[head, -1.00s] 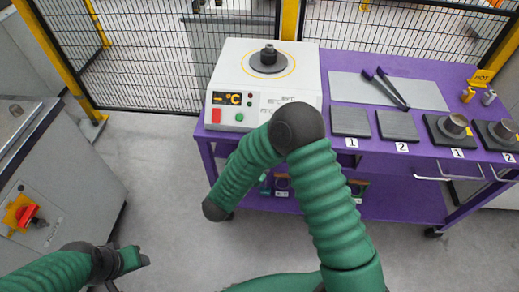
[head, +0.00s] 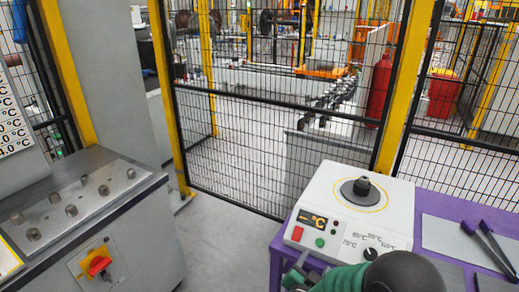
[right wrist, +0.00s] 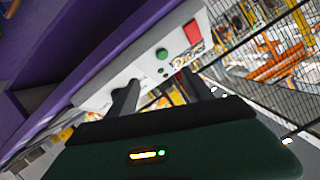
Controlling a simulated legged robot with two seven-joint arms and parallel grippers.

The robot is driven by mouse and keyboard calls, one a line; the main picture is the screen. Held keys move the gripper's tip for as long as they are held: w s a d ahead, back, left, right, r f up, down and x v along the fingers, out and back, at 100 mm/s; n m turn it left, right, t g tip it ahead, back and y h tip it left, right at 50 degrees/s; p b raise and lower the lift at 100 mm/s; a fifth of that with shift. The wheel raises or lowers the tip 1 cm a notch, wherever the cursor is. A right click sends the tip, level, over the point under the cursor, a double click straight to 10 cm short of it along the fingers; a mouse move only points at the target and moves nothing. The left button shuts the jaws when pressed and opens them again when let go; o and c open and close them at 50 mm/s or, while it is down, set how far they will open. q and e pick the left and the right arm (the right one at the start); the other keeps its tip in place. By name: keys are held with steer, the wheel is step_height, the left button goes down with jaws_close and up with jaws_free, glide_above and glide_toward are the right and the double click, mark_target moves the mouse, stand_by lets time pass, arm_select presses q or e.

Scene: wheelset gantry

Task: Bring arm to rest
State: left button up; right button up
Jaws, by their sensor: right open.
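My right arm enters the head view at the bottom right, with its green sleeve and dark elbow (head: 402,272) in front of the purple table. My right gripper (head: 298,268) is small and partly cut off there, beside the front left corner of the white heater (head: 335,200). In the right wrist view the two dark fingers of my right gripper (right wrist: 160,92) stand apart with nothing between them. The heater's front panel (right wrist: 150,65) shows beyond them. My left arm and gripper are out of view.
The purple table (head: 440,205) carries a grey plate (head: 445,235) and dark tongs (head: 490,245). A grey cabinet (head: 130,245) with a red knob (head: 98,264) stands at left. A mesh fence (head: 270,130) closes off the back. Grey floor (head: 225,250) lies between cabinet and table.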

steer(key=s+a+r+n+g+y+p, duration=0.3)
steer(key=s+a+n+g+y+p, duration=0.1)
steer(key=s+n+y, duration=0.25)
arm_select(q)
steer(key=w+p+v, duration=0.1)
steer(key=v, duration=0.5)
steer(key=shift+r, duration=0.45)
arm_select(e)
steer(key=s+d+n+g, duration=0.2)
steer(key=s+d+g, duration=0.1)
steer(key=s, duration=0.4)
steer(key=s+d+n+g, duration=0.2)
steer(key=s+g, duration=0.1)
steer(key=s, duration=0.5)
steer(key=shift+d+f, duration=0.2)
steer(key=shift+d, duration=0.2)
steer(key=shift+y, duration=0.25)
